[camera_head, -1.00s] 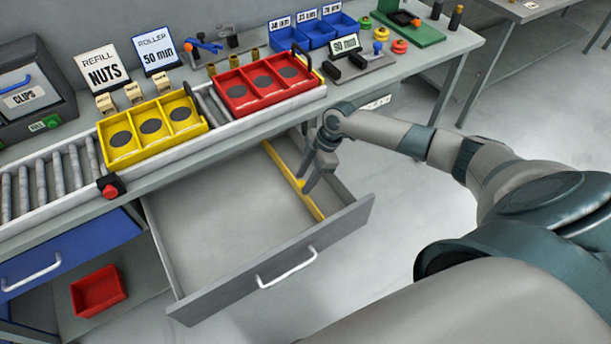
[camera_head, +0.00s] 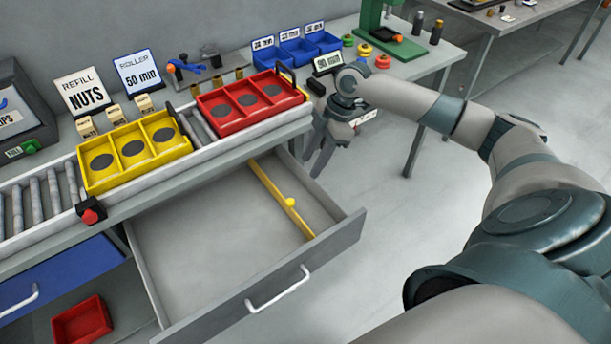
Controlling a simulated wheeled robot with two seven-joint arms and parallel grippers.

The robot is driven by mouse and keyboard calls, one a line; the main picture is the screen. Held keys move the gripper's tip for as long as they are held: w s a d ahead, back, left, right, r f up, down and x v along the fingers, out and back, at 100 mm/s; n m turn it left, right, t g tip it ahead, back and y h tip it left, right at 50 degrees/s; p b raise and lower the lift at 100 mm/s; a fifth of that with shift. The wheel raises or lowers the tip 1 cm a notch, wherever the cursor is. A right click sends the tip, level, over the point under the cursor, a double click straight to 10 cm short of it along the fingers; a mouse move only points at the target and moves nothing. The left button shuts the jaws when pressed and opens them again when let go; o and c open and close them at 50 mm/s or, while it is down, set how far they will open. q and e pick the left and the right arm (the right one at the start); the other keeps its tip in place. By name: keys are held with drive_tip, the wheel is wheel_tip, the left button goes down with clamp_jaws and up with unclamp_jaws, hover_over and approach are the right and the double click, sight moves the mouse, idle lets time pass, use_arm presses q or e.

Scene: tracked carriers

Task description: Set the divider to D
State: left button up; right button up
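The divider is a yellow bar (camera_head: 273,191) with a round yellow knob (camera_head: 291,202) on top. It stands in the open grey drawer (camera_head: 262,275), to the right of the drawer's middle, and runs from back to front. No letter D is readable at the drawer. My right gripper (camera_head: 313,168) is open and empty, with its fingers pointing down. In the picture it is beyond the drawer's right side, up and right of the knob, and apart from the divider. My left gripper is out of view.
Above the drawer, a roller conveyor (camera_head: 40,205) carries a yellow tray (camera_head: 135,175) and a red tray (camera_head: 250,128). A red button (camera_head: 90,213) sits at the bench edge. A red bin (camera_head: 82,322) lies below left. The drawer floor left of the divider is clear.

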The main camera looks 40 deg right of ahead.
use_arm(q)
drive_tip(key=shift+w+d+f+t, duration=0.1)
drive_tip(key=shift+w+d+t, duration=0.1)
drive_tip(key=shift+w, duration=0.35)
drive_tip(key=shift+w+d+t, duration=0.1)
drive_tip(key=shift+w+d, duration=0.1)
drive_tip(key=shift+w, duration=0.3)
use_arm(e)
drive_tip(key=v, duration=0.2)
drive_tip(key=shift+d+r, duration=0.2)
drive_tip(key=shift+r, duration=0.15)
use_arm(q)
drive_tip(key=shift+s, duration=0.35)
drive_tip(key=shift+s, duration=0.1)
